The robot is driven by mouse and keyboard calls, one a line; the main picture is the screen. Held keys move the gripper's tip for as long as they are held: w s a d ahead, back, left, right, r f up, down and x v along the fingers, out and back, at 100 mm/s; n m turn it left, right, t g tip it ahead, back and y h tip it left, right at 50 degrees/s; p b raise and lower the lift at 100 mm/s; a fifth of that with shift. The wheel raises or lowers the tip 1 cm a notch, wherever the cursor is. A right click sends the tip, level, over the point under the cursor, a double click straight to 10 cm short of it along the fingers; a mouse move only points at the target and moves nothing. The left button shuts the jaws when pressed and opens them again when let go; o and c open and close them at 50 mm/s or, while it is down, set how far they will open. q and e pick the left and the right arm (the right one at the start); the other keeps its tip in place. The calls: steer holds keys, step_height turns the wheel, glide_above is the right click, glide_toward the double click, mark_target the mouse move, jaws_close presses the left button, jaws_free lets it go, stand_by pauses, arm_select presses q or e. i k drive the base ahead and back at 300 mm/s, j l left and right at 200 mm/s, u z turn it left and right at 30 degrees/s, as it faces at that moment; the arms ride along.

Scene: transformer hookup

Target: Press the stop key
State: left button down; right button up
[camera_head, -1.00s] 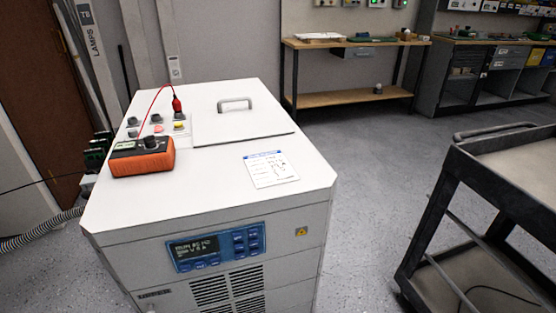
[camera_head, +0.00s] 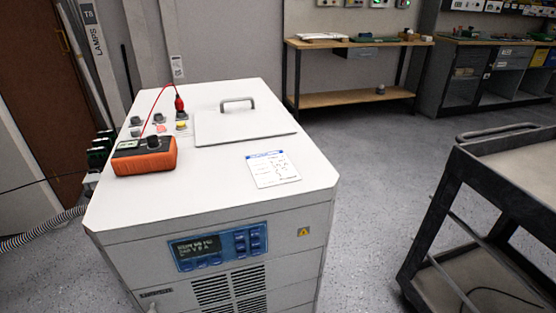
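A white cabinet (camera_head: 215,185) stands in front of me. Its front face carries a blue control panel (camera_head: 219,247) with a lit dark display (camera_head: 195,246) and several small blue keys (camera_head: 248,239). The key labels are too small to read, so I cannot tell which is the stop key. On the cabinet top, a back-left group holds dark knobs, a reddish button (camera_head: 161,128) and a yellow one (camera_head: 182,125). Neither of my grippers shows in the head view.
An orange meter (camera_head: 145,156) sits on the cabinet top, with a red lead (camera_head: 155,107) and red plug (camera_head: 179,102) behind it. A printed card (camera_head: 272,169) lies on top. A dark cart (camera_head: 480,200) stands at the right. Grey floor (camera_head: 365,200) is clear between them.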

mark_target(255, 242)
steer(key=i+u, duration=0.15)
steer(key=u, duration=0.2)
steer(key=i+u, duration=0.15)
steer(key=u, duration=0.2)
steer(key=i+u, duration=0.15)
steer(key=u, duration=0.2)
